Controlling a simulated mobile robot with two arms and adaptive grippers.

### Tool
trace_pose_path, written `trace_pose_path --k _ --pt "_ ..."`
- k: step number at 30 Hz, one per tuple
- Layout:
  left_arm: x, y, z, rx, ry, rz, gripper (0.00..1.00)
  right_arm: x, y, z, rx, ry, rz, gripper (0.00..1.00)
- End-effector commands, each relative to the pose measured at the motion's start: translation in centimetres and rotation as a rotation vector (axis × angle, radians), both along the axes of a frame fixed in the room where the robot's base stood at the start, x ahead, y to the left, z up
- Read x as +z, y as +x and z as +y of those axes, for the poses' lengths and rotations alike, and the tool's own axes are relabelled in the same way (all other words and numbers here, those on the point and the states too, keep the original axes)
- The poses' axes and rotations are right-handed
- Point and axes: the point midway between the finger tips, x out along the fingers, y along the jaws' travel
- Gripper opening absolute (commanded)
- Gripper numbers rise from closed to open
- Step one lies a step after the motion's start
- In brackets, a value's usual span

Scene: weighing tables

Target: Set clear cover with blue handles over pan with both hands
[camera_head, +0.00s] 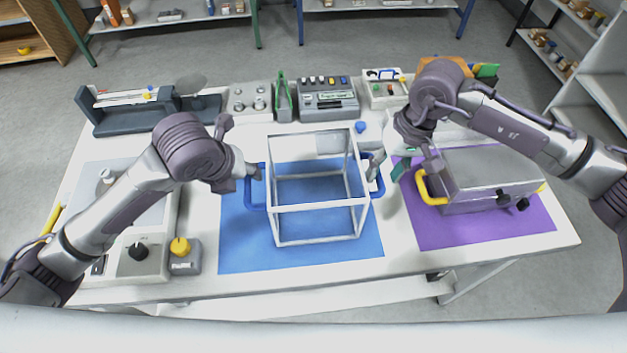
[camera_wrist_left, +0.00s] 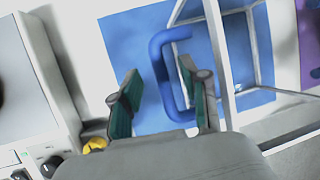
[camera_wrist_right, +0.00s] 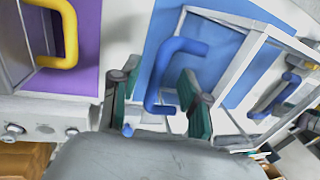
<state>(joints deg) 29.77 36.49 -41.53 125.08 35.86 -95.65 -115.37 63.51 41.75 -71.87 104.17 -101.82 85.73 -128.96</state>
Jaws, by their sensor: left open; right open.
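The clear cover (camera_head: 320,207), a box with white edges, stands upright on the blue mat (camera_head: 240,245). Its left blue handle (camera_head: 256,195) also shows in the left wrist view (camera_wrist_left: 160,75). Its right blue handle (camera_head: 377,187) also shows in the right wrist view (camera_wrist_right: 155,85). My left gripper (camera_wrist_left: 160,95) is open, with its green-padded fingers on either side of the left handle. My right gripper (camera_wrist_right: 157,100) is open, with its fingers on either side of the right handle. I cannot tell whether either touches. A round pan (camera_head: 190,84) sits on the dark balance at the back left.
A metal box with yellow handles (camera_head: 487,170) stands on the purple mat (camera_head: 470,235) at right. A scale with a black knob (camera_head: 138,252) and a yellow-knobbed block (camera_head: 186,258) are at left. Several instruments, including a grey meter (camera_head: 330,101), line the back. The blue mat's front is clear.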

Motion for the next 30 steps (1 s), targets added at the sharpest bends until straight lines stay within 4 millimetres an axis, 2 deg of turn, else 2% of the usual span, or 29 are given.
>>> trace_pose_path --k 3,7,19,20,27,30 --pt "-1.7 0.7 -0.2 0.001 0.000 0.004 0.46 -1.8 -0.1 0.4 0.000 0.001 0.002 0.46" --pt "-2.8 1.2 -0.4 0.000 0.001 0.002 0.46 -2.9 -0.1 0.6 0.001 0.000 0.000 0.46" --pt "-3.3 1.4 -0.5 -0.001 0.000 0.000 0.46 -3.5 -0.1 0.7 0.001 0.000 -0.001 0.46" --pt "-3.3 1.4 -0.5 -0.001 0.000 0.000 0.42 -3.5 -0.1 0.7 0.001 0.000 -0.001 0.42" --pt "-3.3 1.4 -0.5 -0.001 0.000 0.000 0.02 -3.5 -0.1 0.7 0.001 0.000 -0.001 0.02" --pt "-3.3 1.4 -0.5 -0.001 0.000 0.000 0.00 -3.5 -0.1 0.7 0.001 0.000 -0.001 0.00"
